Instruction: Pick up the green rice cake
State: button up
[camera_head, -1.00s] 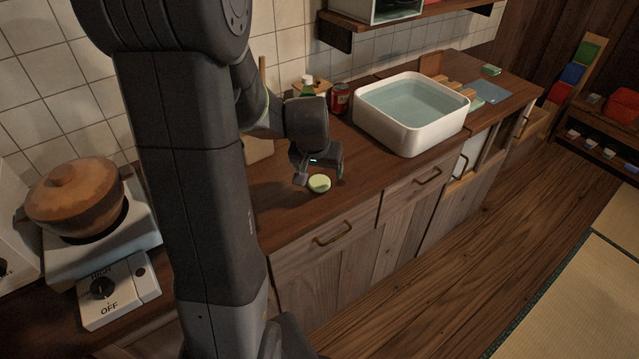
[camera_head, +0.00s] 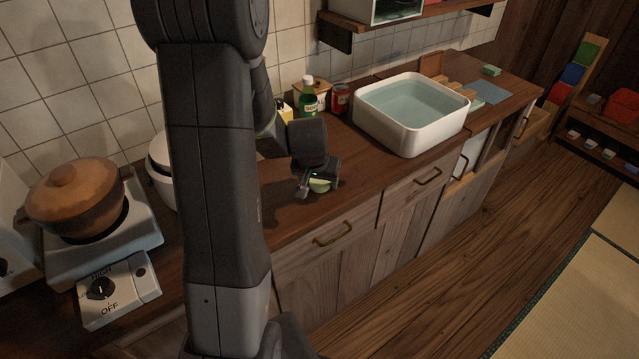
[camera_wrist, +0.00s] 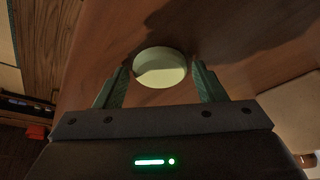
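The green rice cake (camera_head: 320,185) is a pale green, round, flat piece on the wooden counter (camera_head: 352,180). In the head view my gripper (camera_head: 318,188) is low over it and hides part of it. In the wrist view the rice cake (camera_wrist: 160,67) lies ahead, between the lines of the two fingers and near their tips. My gripper (camera_wrist: 160,78) is open there, with a gap between each finger and the cake. I cannot tell from these views whether the fingertips reach down beside it.
A white basin of water (camera_head: 410,112) stands right of my gripper. A green bottle (camera_head: 308,100) and a red can (camera_head: 340,98) stand behind it. A brown pot (camera_head: 75,197) sits on the stove at left. The counter's front edge is close to the cake.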

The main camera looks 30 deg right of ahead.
jog(key=c, duration=0.6)
jog(key=shift+c, duration=0.2)
